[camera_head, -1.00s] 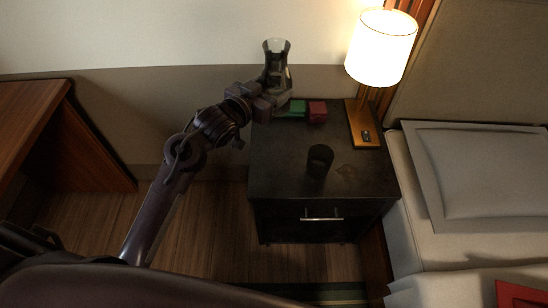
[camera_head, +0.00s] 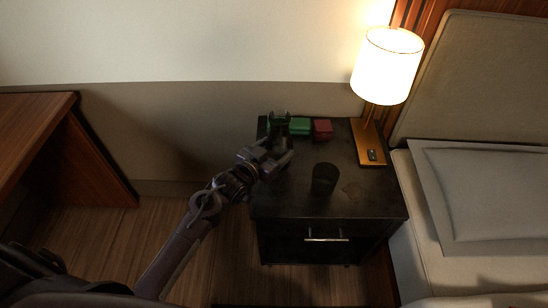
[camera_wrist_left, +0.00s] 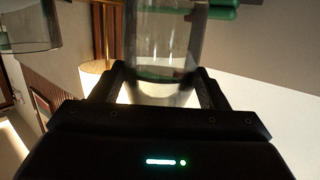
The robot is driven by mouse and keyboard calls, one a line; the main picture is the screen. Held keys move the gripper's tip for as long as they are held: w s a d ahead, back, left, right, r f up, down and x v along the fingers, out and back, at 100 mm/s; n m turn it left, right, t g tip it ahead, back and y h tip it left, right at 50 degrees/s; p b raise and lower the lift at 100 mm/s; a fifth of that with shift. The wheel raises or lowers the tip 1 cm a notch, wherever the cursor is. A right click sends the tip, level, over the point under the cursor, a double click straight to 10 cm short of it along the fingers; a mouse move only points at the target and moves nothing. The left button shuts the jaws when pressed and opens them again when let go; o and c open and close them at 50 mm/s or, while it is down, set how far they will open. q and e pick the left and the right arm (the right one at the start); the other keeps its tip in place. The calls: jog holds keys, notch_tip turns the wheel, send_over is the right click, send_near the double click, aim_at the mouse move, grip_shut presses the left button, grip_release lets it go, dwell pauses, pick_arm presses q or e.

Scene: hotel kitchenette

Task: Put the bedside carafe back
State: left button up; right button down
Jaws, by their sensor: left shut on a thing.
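The carafe (camera_head: 280,126) is clear, dark-looking glass with a flared top, at the back left of the black nightstand (camera_head: 290,195). My left gripper (camera_head: 279,154) is shut on it, reaching in from the left. In the left wrist view the glass carafe (camera_wrist_left: 165,40) stands between the two fingers (camera_wrist_left: 162,78). I cannot tell whether its base touches the nightstand top. My right gripper is not in view.
A green box (camera_head: 300,126) and a red box (camera_head: 323,129) sit right of the carafe. A dark tumbler (camera_head: 324,179) stands near the front. A lit lamp (camera_head: 387,68) is at the back right.

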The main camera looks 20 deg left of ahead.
aim_at(274, 158)
pick_arm(q)
notch_tip(274, 158, down, 2)
jog(key=shift+f, duration=0.5)
jog(key=o, duration=1.5)
jog(key=shift+f, duration=0.2)
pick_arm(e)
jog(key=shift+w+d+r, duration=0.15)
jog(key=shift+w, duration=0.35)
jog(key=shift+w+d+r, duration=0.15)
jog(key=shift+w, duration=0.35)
pick_arm(q)
jog(key=shift+r, duration=0.1)
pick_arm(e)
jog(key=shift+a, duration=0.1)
